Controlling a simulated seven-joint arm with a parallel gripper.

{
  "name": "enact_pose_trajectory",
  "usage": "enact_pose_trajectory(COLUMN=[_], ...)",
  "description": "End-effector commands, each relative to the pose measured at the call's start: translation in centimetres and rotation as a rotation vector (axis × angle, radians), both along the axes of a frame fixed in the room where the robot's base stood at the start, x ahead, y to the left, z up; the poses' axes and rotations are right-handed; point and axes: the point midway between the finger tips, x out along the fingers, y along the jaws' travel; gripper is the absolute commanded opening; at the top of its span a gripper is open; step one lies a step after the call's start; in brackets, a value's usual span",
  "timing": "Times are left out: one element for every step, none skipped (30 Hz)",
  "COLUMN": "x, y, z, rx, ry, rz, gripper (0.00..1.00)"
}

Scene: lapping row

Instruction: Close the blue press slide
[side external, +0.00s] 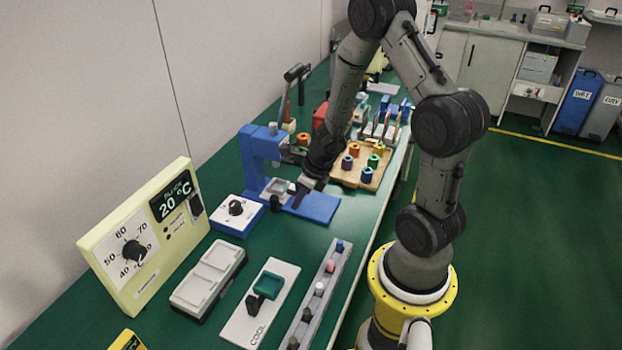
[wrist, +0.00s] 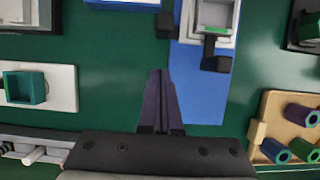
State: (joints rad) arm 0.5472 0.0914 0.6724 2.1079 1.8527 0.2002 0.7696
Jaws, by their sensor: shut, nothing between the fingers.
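The blue press (side external: 258,150) stands on the green bench, with its flat blue base (side external: 318,208) reaching toward the bench's front edge. Its grey slide (side external: 276,187) sits on that base, in front of the column. In the wrist view the slide (wrist: 233,22) shows a green inset, and a black handle (wrist: 215,64) points down the picture. My gripper (wrist: 161,72) is shut and empty, left of the handle and apart from it in that view. In the side view my gripper (side external: 298,196) is low over the base and hides the handle.
A small black block (side external: 275,203) stands beside the base, near the blue-edged dial box (side external: 236,213). A wooden board with coloured rings (side external: 345,180) lies beyond. A white plate with a green cup (side external: 268,285) and a grey peg rail (side external: 310,305) lie nearer. Bare bench separates them from the press.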

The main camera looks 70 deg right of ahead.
Motion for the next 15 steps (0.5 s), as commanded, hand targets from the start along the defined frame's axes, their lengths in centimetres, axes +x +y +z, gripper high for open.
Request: enact_pose_trajectory(x=[-0.2,-0.3,-0.4,-0.5,-0.6,-0.8,-0.8,-0.9,-1.0,-1.1,-1.2,-1.3,-1.5,-1.6,-1.7], y=[0.0,0.0,0.0,0.0,0.0,0.0,0.0,0.0,0.0,0.0,0.0,0.0,0.0,0.0,0.0], z=[0.3,0.6,0.8,1.1,1.3,1.6,1.9,2.1,2.4,2.6,2.9,3.2,3.4,3.6,3.9], rx=[0.000,0.000,0.000,-0.001,-0.001,-0.001,-0.001,0.000,0.000,0.001,-0.001,-0.001,-0.001,0.000,-0.001], ry=[0.001,0.001,0.002,0.001,0.001,0.002,0.001,0.002,0.002,0.002,0.002,0.002,0.002,0.003,0.003], rz=[0.000,-0.001,0.000,0.000,0.000,-0.001,0.000,-0.001,0.000,-0.002,0.000,-0.001,0.000,-0.002,0.000], gripper=[0.00,0.00,0.00,0.00,0.00,0.00,0.00,0.00,0.00,0.00,0.00,0.00,0.00,0.00,0.00])
